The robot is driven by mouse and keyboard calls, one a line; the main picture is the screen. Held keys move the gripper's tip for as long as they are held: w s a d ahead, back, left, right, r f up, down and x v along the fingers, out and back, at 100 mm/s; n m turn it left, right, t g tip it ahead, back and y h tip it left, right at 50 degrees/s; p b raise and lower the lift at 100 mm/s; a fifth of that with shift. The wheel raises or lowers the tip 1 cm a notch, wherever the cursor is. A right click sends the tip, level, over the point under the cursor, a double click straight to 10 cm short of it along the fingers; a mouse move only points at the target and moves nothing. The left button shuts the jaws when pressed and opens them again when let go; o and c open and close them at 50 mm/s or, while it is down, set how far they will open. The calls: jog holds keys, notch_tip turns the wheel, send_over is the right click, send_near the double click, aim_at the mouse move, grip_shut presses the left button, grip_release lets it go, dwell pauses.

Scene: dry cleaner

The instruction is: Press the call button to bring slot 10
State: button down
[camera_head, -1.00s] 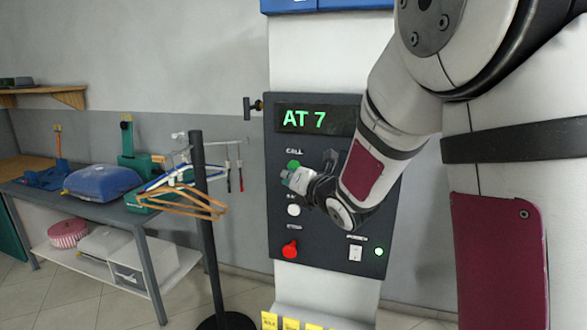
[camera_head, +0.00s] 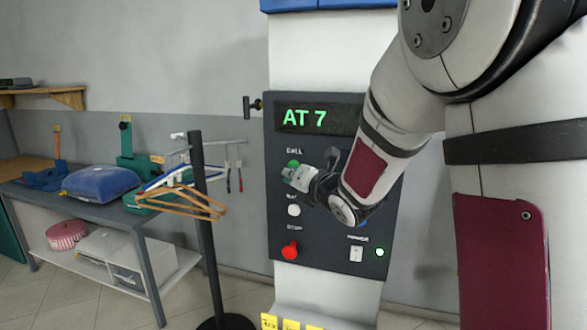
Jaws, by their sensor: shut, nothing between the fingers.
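The dark control panel (camera_head: 330,255) is on a white column, and its display (camera_head: 315,119) reads "AT 7" in green. The green call button (camera_head: 293,164) sits under the label CALL (camera_head: 294,151). My gripper (camera_head: 288,174) is shut and empty, with its tip right at the lower edge of the green button in the picture. The gripper partly covers the button, and I cannot tell whether it touches it. My arm hides the panel's upper right part.
A black post with wooden hangers (camera_head: 185,203) stands left of the panel. A table (camera_head: 100,213) is further left.

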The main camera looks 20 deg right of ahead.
jog(key=shift+w+d, duration=0.15)
jog(key=shift+w, duration=0.05)
jog(key=shift+s, duration=0.1)
dwell(0.5)
jog(key=shift+s+a, duration=0.5)
jog(key=shift+s, duration=0.1)
jog(key=shift+s+a+p, duration=0.2)
jog(key=shift+s+a, duration=0.55)
jog(key=shift+s, duration=0.3)
jog(key=shift+s+a+p, duration=0.2)
jog(key=shift+s+a, duration=0.5)
jog(key=shift+s, duration=0.3)
